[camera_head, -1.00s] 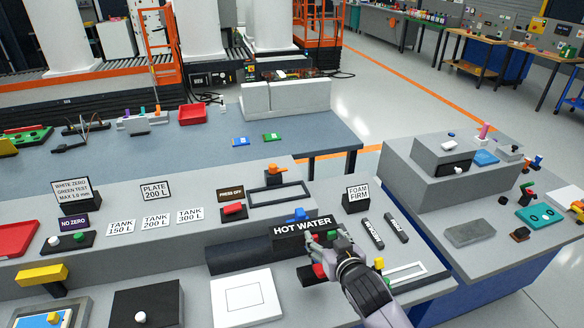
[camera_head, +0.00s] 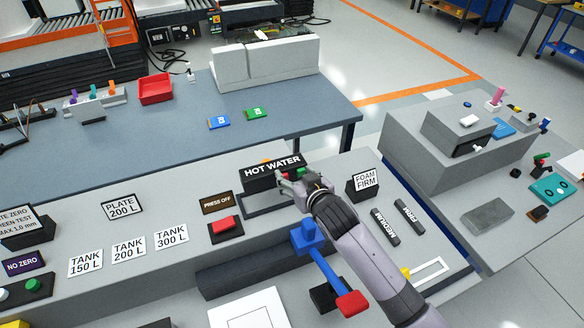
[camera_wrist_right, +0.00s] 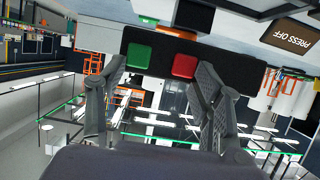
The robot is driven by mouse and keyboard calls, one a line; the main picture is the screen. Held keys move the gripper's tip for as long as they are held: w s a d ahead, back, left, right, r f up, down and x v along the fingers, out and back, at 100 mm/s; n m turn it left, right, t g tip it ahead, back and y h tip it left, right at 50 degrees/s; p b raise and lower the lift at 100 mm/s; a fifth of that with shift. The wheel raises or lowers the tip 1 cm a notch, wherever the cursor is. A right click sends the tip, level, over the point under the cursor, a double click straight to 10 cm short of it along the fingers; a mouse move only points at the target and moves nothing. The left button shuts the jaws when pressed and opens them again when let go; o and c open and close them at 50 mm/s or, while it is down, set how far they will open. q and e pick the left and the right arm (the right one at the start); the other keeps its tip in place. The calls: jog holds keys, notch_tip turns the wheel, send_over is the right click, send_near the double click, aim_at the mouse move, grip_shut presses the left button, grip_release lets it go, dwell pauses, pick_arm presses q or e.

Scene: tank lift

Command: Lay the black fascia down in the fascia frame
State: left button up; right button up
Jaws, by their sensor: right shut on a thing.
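The black fascia (camera_head: 262,181), lettered HOT WATER in white, is in my right gripper (camera_head: 297,178). It is tilted above the fascia frame (camera_head: 250,209), a dark rectangular outline on the grey console, and hides part of it. I cannot tell whether they touch. In the right wrist view the black fascia (camera_wrist_right: 160,53) shows a green button and a red button, with the fingers of the right gripper (camera_wrist_right: 160,78) on either side of them. My left gripper is not in view.
A blue-and-red lever (camera_head: 327,268) stands in front of the frame, close to my right forearm. A PRESS OFF sign (camera_head: 217,203) and red button (camera_head: 225,225) are left of the frame. A FOAM FIRM sign (camera_head: 366,180) and two dark bars (camera_head: 411,222) are to the right.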

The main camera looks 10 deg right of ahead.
jog(key=shift+s+r, duration=0.2)
jog(key=shift+s, duration=0.15)
jog(key=shift+w, duration=0.15)
jog(key=shift+f, duration=0.75)
jog(key=shift+f+b, duration=0.35)
jog(key=shift+b, duration=0.05)
jog(key=shift+f+b, duration=0.55)
jog(key=shift+f, duration=0.3)
jog(key=shift+f+b, duration=0.55)
jog(key=shift+f, duration=0.3)
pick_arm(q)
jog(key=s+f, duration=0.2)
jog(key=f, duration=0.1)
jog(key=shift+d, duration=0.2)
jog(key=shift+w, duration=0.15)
